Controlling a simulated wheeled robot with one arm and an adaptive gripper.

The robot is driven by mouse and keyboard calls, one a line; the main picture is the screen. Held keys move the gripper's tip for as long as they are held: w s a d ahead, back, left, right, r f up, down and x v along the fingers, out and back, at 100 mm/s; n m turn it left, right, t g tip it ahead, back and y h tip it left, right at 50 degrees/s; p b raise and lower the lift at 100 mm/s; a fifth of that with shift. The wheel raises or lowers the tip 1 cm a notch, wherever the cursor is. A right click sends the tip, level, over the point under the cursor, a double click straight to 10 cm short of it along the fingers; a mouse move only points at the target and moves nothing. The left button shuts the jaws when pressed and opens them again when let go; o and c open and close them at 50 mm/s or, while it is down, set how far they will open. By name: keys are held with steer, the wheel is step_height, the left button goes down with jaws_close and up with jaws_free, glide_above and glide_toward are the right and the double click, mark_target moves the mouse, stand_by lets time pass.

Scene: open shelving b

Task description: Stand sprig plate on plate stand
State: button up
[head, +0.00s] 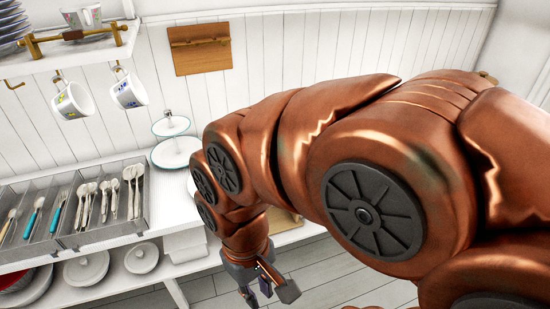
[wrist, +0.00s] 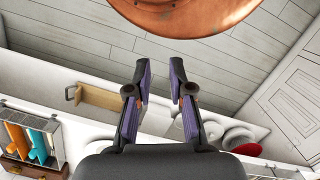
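My gripper (head: 262,290) hangs at the end of my copper arm, beyond the front edge of the shelving and over the floor. In the wrist view its two dark fingers with purple pads (wrist: 160,68) stand apart with nothing between them. I cannot make out a plate with a sprig pattern. White dishes (head: 142,258) lie on the lower shelf, and white round dishes also show in the wrist view (wrist: 237,136). I cannot identify the plate stand for certain. My arm hides much of the counter's right side.
A grey cutlery tray (head: 100,208) fills the counter's left. A tiered stand (head: 175,152) is behind. Mugs (head: 128,92) hang under an upper shelf holding stacked plates (head: 10,25). A rack with orange and teal items (wrist: 30,140) shows at the wrist view's left. The floor (wrist: 215,50) is clear.

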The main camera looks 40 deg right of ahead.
steer(key=shift+a, duration=0.1)
steer(key=w+d+f+m+t+y+b, duration=0.1)
steer(key=w+d+f+m+y+b, duration=0.2)
steer(key=w, duration=1)
steer(key=w+d+f+m+t+y+b, duration=0.1)
steer(key=w+d+t+y+b, duration=0.2)
steer(key=w, duration=0.9)
steer(key=w+d+f+m+t+b, duration=0.1)
steer(key=w+d+f, duration=0.1)
steer(key=d, duration=0.7)
steer(key=w+d+f+m+t+b, duration=0.2)
steer(key=w+d+f, duration=0.1)
steer(key=d, duration=0.7)
steer(key=w+d+f+m+t+y+b, duration=0.1)
steer(key=w+d+f+m+t, duration=0.1)
steer(key=d, duration=0.7)
steer(key=shift+w+d+f, duration=0.3)
steer(key=shift+w+f, duration=0.35)
